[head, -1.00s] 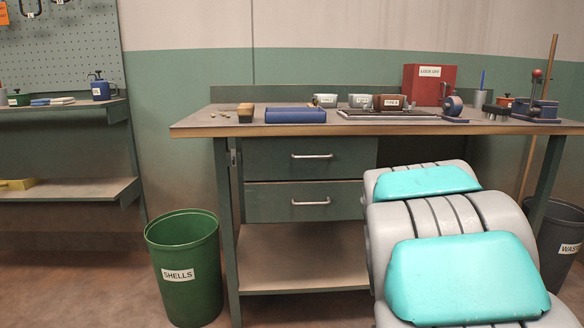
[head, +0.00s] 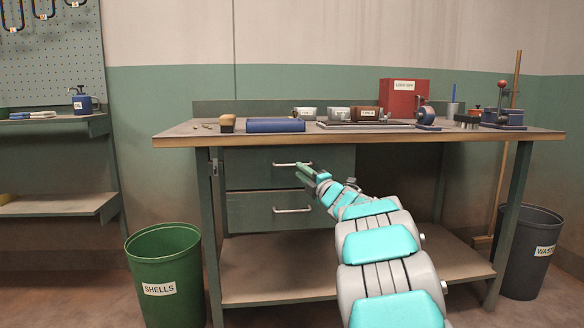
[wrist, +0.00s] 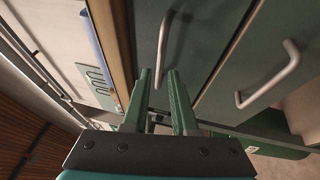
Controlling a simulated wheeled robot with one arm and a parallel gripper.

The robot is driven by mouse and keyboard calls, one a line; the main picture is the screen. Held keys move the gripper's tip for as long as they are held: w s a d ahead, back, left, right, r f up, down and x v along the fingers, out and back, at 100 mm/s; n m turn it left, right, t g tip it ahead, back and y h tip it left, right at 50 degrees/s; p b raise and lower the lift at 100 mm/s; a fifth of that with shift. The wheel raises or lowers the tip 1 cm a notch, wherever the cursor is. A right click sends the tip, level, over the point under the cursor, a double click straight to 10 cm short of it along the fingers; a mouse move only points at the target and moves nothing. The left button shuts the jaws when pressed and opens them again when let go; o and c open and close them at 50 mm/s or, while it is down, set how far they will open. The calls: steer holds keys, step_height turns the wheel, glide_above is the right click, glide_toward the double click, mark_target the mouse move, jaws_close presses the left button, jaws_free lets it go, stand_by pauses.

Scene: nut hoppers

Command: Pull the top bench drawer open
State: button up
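The top bench drawer (head: 255,172) is green and looks closed, flush with the drawer below. Its silver bar handle (head: 285,164) shows in the head view, and the handle also shows in the wrist view (wrist: 163,45). My gripper (head: 302,170) is at the right part of this handle in the head view. In the wrist view my gripper (wrist: 162,75) is open, with its two green fingers apart. The near end of the handle lies just beyond and between the fingertips. I cannot tell whether they touch it.
The lower drawer handle (head: 292,210) is just below. A green SHELLS bin (head: 165,270) stands at left, a grey WASTE bin (head: 530,250) at right.

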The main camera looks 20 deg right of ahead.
mark_target(293, 166)
steer(key=shift+x, duration=2.85)
steer(key=shift+f, duration=0.1)
jaws_close()
steer(key=shift+f, duration=0.1)
